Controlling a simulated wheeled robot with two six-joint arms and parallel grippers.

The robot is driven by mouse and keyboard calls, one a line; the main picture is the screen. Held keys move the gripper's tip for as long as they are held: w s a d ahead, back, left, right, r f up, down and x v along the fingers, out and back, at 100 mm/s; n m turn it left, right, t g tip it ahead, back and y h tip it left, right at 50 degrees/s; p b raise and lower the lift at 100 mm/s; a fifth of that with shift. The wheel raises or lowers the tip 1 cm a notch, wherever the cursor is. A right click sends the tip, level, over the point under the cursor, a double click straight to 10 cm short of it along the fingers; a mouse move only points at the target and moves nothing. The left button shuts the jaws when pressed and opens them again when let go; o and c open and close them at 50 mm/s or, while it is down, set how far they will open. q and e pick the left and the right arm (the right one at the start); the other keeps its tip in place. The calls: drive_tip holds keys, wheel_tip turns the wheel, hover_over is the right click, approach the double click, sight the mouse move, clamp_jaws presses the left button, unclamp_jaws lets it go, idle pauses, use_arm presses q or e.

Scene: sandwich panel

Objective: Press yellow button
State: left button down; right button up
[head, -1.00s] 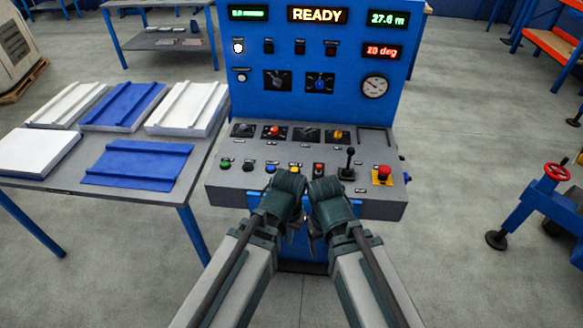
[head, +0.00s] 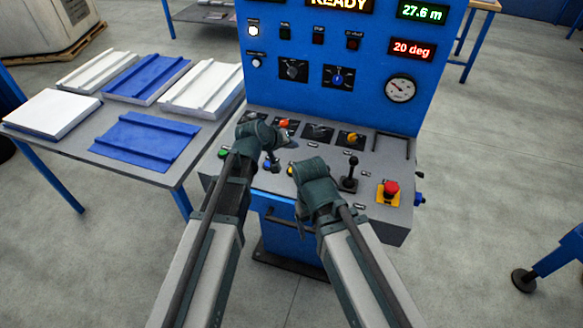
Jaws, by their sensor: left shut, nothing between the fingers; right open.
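The yellow button (head: 291,171) is in the front row of the console's sloped panel, just left of my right gripper, which partly covers it. The blue button (head: 267,165) is to its left and the green button (head: 223,153) at the row's left end. My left gripper (head: 274,160) is shut and empty, over the panel close to the blue button, left of and slightly behind the yellow one; whether it touches the panel I cannot tell. My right gripper (head: 302,208) is open at the panel's front edge; its fingers are mostly hidden. It hides the red button's place.
A black joystick (head: 350,172) and a red emergency stop (head: 390,190) stand to the right on the panel. A table (head: 150,170) with white and blue panels is to the left.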

sight(291, 172)
idle(0.4)
use_arm(q)
wheel_tip(291, 172, down, 9)
drive_tip(key=b, duration=0.9)
idle(1.7)
drive_tip(key=shift+f+b, duration=0.3)
drive_tip(key=shift+b, duration=0.05)
drive_tip(key=shift+f+b, duration=0.45)
idle(0.5)
drive_tip(key=shift+r, duration=0.1)
drive_tip(key=shift+r+p, duration=0.75)
drive_tip(key=shift+p, duration=0.15)
drive_tip(key=shift+r, duration=0.1)
